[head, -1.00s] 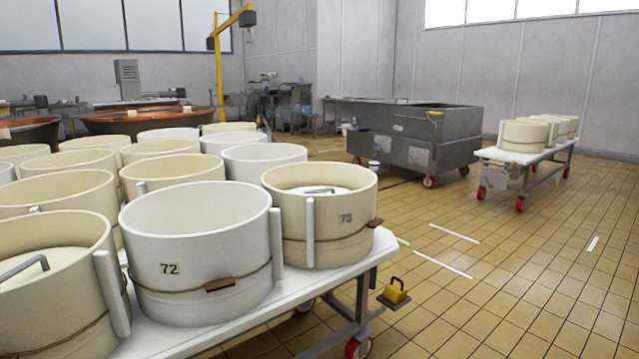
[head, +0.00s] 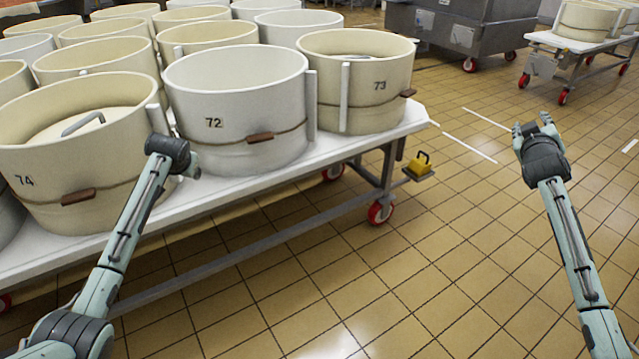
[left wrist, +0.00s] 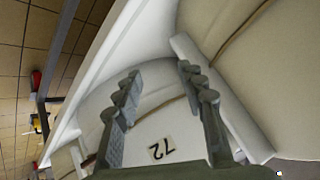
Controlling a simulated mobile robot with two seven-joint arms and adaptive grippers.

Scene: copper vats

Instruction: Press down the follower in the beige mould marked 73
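The beige mould marked 73 (head: 386,112) stands at the right end of the white table, with a cord around it. Its follower (head: 352,57) shows only as a pale disc with a grey handle, low inside the rim; most is hidden by the wall. My left gripper is hidden behind its wrist in the head view, in front of the moulds 74 and 72; in the left wrist view its fingers (left wrist: 155,95) are apart and empty, before the white mould 72 (left wrist: 150,125). My right gripper (head: 530,125) is raised over the floor, right of the table, fingers apart and empty.
White mould 72 (head: 235,110) stands left of 73, and beige mould 74 (head: 110,170) with a follower is further left. The table (head: 250,185) has red wheels. Tiled floor is open at right.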

